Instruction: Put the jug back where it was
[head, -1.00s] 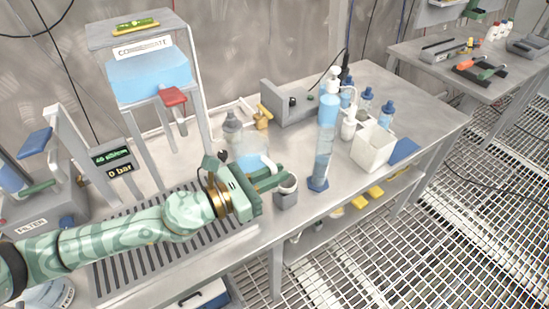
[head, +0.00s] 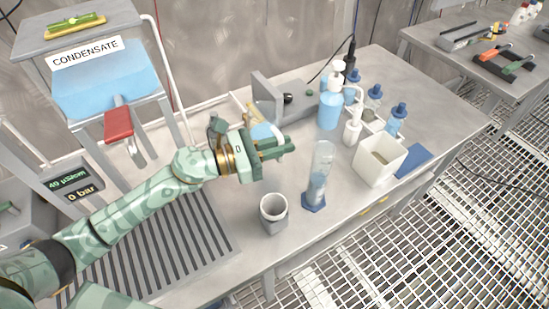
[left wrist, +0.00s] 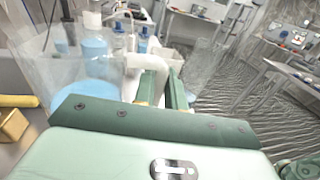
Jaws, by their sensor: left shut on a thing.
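In the head view only part of the jug (head: 263,131) shows behind my left gripper (head: 282,146). My left gripper is shut on the jug's handle; its green fingers (left wrist: 172,92) lie at the handle. The jug looks upright. Its base is hidden, so I cannot tell whether it touches the bench. My right gripper is not in view.
A grey cup (head: 272,214) and a clear measuring cylinder (head: 318,175) stand near the bench's front edge. A blue pump bottle (head: 330,108), small bottles and a white box (head: 379,160) stand to the right. A slotted drain plate (head: 160,250) and the CONDENSATE tank (head: 105,80) are left.

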